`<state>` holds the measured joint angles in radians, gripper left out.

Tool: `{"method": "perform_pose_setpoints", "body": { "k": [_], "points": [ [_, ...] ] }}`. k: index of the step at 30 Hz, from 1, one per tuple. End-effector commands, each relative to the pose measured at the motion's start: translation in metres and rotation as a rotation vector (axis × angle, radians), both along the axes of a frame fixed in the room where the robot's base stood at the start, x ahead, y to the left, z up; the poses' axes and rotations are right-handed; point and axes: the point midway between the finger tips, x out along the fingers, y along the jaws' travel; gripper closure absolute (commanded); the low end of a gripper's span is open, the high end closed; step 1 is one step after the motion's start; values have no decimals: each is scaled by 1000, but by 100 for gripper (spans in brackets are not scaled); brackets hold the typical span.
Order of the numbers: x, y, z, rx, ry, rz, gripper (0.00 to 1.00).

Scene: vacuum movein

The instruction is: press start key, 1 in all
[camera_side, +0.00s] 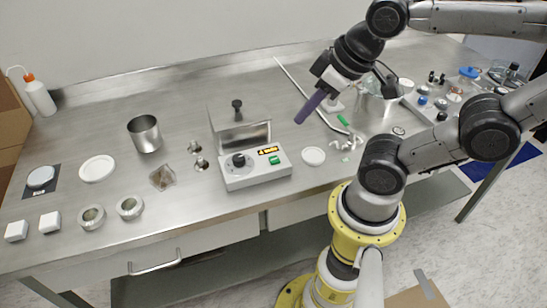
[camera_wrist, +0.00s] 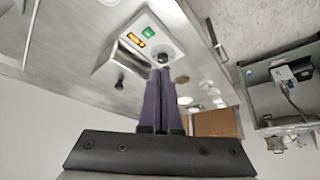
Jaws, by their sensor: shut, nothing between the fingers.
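The vacuum device (camera_side: 254,172) is a white-fronted box with a metal chamber behind it, near the table's front middle. Its green start key (camera_side: 274,160) is at the right of the front panel, below an orange lit display (camera_side: 268,150); a black knob (camera_side: 239,160) is at the left. In the wrist view the green key (camera_wrist: 148,33) and display (camera_wrist: 136,40) show beyond my fingertips. My gripper (camera_side: 299,121) has purple fingers, is shut and empty, and hangs above the table to the right of the device, apart from the key. It also shows in the wrist view (camera_wrist: 161,72).
A white dish (camera_side: 313,156) lies just right of the device. Small metal parts (camera_side: 199,162), a metal cup (camera_side: 145,134) and another white dish (camera_side: 97,169) stand to its left. A metal pot (camera_side: 376,108) and a long rod (camera_side: 300,88) are at the right.

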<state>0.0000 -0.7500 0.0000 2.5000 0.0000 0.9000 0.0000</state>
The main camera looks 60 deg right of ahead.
Motion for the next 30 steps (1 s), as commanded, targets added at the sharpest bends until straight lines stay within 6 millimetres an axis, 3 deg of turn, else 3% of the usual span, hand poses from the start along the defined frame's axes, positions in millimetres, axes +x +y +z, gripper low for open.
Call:
{"method": "perform_pose_setpoints", "body": {
  "k": [19, 25, 30],
  "points": [
    [0, 1, 0, 19, 2, -23, 100],
    [0, 31, -5, 250, 62, -169, 100],
    [12, 50, -18, 564, 176, -492, 100]
  ]
}}
